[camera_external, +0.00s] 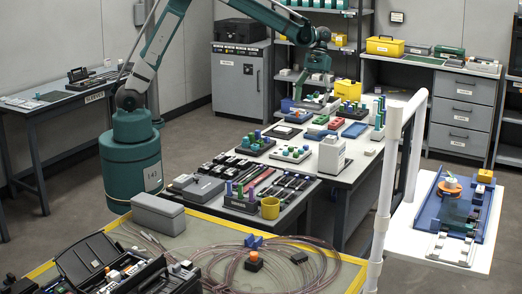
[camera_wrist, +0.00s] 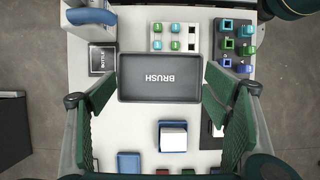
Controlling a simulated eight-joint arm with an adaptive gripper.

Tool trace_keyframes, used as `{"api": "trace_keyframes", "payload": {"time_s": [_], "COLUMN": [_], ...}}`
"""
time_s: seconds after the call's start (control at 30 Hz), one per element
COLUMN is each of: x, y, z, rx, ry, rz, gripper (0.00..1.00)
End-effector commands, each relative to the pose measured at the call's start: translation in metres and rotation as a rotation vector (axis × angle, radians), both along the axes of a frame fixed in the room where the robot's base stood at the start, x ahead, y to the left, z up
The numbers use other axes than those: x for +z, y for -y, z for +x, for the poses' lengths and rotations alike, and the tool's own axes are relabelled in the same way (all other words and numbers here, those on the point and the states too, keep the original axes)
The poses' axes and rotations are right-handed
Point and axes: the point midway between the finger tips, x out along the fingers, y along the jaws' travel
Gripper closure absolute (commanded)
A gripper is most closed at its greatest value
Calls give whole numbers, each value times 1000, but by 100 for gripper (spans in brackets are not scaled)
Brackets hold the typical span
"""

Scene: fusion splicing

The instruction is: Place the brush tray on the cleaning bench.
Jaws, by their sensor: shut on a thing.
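The brush tray is a dark grey rectangular tray (camera_wrist: 160,92) marked BRUSH, which reads upside down in the wrist view. My gripper (camera_wrist: 159,80) has a green-padded finger on each side of it and is shut on it. In the external view my gripper (camera_external: 316,94) is low over the far part of the middle table (camera_external: 352,172). The tray is small and partly hidden there. I cannot tell whether it touches the table. I cannot read from the labels which surface is the cleaning bench.
A dark square marked BOTTLE (camera_wrist: 102,58) lies left of the tray. A labelled desk (camera_external: 30,106) stands at far left.

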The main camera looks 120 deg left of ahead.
Motion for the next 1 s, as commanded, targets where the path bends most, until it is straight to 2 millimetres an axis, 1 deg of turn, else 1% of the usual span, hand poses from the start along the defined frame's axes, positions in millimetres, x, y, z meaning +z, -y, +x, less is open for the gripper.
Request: {"api": "trace_keyframes", "payload": {"time_s": [0.03, 0.1, 0.37, 0.4, 0.8, 0.9, 1.0], "x": [0, 1, 2, -8, -84, -97, -106], "y": [-10, -20, -52, -50, -50, -49, -49], "z": [-8, -17, -46, -44, -43, -44, -44], "rx": [5, 5, 10, 8, 8, 8, 8], "ry": [0, 0, 1, 1, 1, 1, 1], "rz": [0, 0, 0, 0, 0, 0, 0], "gripper": [38, 38, 38, 38, 38, 38, 38]}}
